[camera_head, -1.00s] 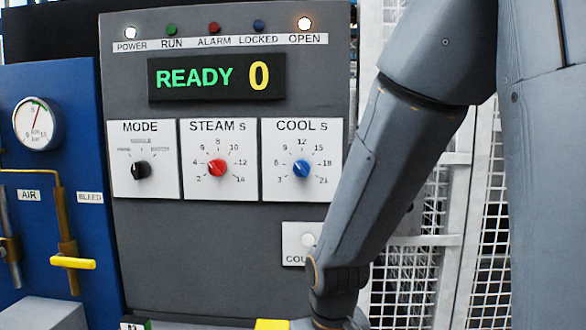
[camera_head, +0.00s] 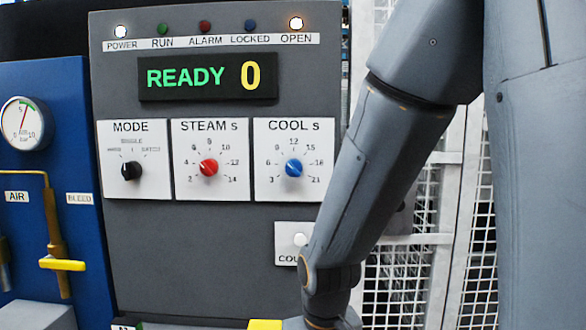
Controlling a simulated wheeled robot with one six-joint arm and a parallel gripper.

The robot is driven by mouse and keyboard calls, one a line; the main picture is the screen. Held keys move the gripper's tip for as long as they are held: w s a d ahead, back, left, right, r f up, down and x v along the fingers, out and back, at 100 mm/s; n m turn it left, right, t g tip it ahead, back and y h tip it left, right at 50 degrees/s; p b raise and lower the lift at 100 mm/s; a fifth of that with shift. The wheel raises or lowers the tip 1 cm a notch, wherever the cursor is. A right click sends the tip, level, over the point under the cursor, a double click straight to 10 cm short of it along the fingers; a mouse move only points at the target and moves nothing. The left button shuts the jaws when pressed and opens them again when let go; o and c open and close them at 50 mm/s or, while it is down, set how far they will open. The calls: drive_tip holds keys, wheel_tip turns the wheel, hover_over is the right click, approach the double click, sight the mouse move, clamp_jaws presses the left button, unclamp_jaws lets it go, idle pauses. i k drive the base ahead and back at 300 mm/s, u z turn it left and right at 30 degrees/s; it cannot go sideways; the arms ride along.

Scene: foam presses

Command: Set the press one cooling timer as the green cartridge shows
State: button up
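The grey press control panel (camera_head: 190,245) faces me in the head view. Its COOL s dial has a blue knob (camera_head: 293,168) on a white plate with a scale from 3 to 21; I cannot tell for sure where its pointer stands. The display (camera_head: 207,77) reads READY 0. The POWER and OPEN lamps are lit. My arm comes down on the right, in front of the panel's right edge. My gripper's fingers are below the picture's bottom edge. A yellow piece (camera_head: 265,324) shows at the bottom edge beside my wrist. No green cartridge can be made out.
The red STEAM s knob (camera_head: 209,168) and black MODE knob (camera_head: 131,170) are left of the blue knob. A blue panel with a gauge (camera_head: 22,124) and yellow valve handle (camera_head: 62,264) stands left. White mesh fencing (camera_head: 400,290) is right.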

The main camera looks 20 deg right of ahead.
sight(294, 167)
drive_tip(key=z, duration=1.9)
drive_tip(key=k, duration=0.95)
drive_tip(key=u, duration=0.2)
